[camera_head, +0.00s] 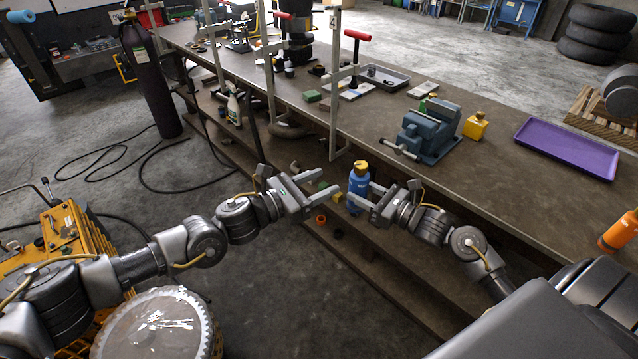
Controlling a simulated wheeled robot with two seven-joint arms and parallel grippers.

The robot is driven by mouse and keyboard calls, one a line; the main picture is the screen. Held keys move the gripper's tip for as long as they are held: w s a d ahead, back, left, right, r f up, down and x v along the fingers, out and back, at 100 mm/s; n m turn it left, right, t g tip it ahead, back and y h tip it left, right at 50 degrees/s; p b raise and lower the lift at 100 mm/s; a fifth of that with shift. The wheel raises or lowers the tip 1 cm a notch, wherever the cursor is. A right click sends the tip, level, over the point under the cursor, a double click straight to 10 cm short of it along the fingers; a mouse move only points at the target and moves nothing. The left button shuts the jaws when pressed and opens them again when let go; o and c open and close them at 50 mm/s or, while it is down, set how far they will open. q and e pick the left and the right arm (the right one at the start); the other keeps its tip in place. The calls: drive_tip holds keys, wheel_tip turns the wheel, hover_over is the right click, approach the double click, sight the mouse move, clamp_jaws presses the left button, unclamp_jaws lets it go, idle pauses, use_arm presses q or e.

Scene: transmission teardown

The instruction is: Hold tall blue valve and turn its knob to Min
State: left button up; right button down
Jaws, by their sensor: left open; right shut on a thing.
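The tall blue valve (357,190) is upright in front of the workbench's front edge. Its yellow knob (360,167) is on top. My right gripper (362,194) is shut on the valve's body from the right. My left gripper (326,188) is open and empty, just left of the valve, with its fingers pointing toward it and a gap between them. The marking on the knob is too small to read.
The workbench (480,190) runs along behind the valve, with a blue vise (428,130), a yellow bottle (475,126) and a purple tray (567,146) on it. Its lower shelf (375,245) holds small parts. An orange bottle (619,232) is at the right edge.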

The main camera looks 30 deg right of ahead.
use_arm(q)
drive_tip(key=s+a, duration=0.1)
drive_tip(key=a, duration=1.1)
drive_tip(key=shift+s, duration=0.1)
